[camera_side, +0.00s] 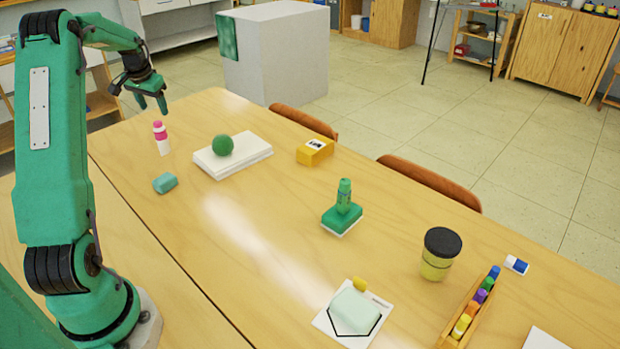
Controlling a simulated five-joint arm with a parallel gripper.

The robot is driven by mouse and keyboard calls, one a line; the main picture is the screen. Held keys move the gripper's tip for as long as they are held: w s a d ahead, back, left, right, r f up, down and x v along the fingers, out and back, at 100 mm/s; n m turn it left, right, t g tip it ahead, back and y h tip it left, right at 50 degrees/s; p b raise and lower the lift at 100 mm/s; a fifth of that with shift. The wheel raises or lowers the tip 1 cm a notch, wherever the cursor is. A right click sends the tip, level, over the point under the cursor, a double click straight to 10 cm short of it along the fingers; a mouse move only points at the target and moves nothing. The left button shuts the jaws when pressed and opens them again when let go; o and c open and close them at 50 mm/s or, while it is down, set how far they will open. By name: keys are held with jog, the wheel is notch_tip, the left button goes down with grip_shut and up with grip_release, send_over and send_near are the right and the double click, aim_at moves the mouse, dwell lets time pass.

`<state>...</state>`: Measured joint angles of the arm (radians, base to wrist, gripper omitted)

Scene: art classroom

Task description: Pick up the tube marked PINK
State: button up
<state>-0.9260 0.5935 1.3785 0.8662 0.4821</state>
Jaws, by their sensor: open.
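A tube with a pink cap and white body (161,139) stands upright on the table at the left, beside a white pad. A lettered mark on it is too small to read. My gripper (151,103) is open and empty, above the tube in the picture, its fingers pointing down. It appears apart from the tube. A green tube (343,196) stands on a green block (341,219) near the middle of the table.
A white pad (240,163) bears a green ball (222,145). Chairs (430,182) line the far edge.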

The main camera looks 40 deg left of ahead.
aim_at(158, 122)
jog(key=shift+x, duration=1.3)
jog(key=shift+f, duration=0.1)
jog(key=shift+s+x, duration=0.2)
jog(key=shift+x, duration=2.35)
grip_shut()
